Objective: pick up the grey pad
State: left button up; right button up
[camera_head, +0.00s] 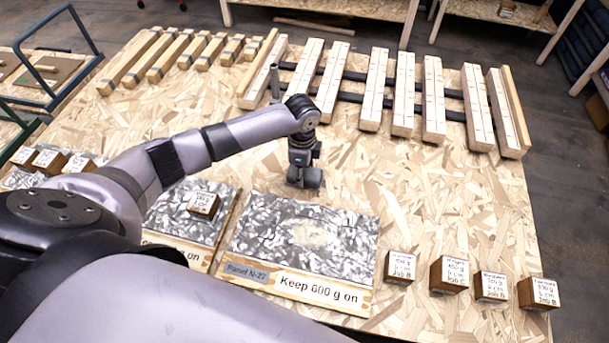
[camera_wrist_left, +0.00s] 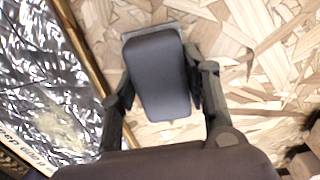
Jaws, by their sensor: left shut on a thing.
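The grey pad (camera_wrist_left: 157,75) is a dark, rounded block in the left wrist view, between my two left fingers. My left gripper (camera_head: 304,175) is shut on it, with a finger against each side. In the head view the gripper points down over the bare board, just beyond the far edge of the panel marked "Panel N-27" (camera_head: 262,228). The pad is small and dark there and mostly merges with the fingers. I cannot tell whether it touches the board or hangs just above it. My right gripper is not in view.
Labelled wooden blocks (camera_head: 398,267) stand in a row right of the panel. One block (camera_head: 203,205) sits on the left panel (camera_head: 165,222). Slatted wooden racks (camera_head: 366,92) and an upright grey post (camera_head: 275,82) stand farther back. Board (camera_head: 440,190) is clear to the right.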

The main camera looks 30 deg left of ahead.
pick_arm(q)
jog(key=c, duration=0.5)
jog(key=shift+r, duration=0.1)
notch_tip(320, 180, up, 20)
jog(key=shift+f+b, duration=0.1)
jog(key=shift+b, duration=0.85)
jog(key=o, duration=0.7)
jog(key=shift+c, duration=0.2)
jog(key=c, duration=0.5)
